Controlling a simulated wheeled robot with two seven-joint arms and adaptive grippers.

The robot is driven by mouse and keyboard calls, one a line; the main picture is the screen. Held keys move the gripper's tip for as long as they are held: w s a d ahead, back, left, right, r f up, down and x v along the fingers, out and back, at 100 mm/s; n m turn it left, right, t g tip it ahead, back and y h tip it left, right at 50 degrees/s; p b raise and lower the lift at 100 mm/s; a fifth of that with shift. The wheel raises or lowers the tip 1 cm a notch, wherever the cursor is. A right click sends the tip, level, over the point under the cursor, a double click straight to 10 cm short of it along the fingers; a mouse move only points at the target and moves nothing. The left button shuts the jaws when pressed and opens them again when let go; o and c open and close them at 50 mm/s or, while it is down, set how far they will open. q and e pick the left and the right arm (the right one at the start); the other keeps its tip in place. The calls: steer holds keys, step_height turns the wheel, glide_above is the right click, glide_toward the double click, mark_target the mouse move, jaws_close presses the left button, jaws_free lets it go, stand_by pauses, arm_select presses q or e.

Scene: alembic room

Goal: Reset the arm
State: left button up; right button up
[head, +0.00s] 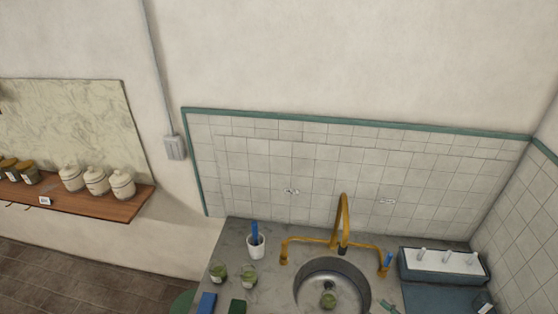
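Neither of my arms shows in the head view, and no gripper is in sight. The view holds a grey stone counter (233,247) with a round metal sink (304,288) set in it. A brass tap (342,215) stands behind the sink. A small greenish jar or cup (329,299) is inside the sink. The lower part of the sink is cut off by the picture's edge.
A white cup with a blue-handled tool (256,247) and two small green-filled glasses (218,272) stand left of the sink. A drying rack (445,264) is at right. A wooden shelf (100,207) with jars juts out at left. Tiled walls close the back and right.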

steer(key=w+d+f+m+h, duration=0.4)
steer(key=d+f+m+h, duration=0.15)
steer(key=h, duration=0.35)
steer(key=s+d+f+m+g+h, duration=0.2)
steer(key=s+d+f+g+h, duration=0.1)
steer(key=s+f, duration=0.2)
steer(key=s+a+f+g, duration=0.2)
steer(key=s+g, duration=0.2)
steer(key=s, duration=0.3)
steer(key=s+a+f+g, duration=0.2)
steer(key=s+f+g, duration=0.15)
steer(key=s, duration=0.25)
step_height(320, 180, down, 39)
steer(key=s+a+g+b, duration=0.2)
steer(key=b, duration=0.7)
arm_select(q)
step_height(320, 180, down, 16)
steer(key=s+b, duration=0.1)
steer(key=b, duration=0.6)
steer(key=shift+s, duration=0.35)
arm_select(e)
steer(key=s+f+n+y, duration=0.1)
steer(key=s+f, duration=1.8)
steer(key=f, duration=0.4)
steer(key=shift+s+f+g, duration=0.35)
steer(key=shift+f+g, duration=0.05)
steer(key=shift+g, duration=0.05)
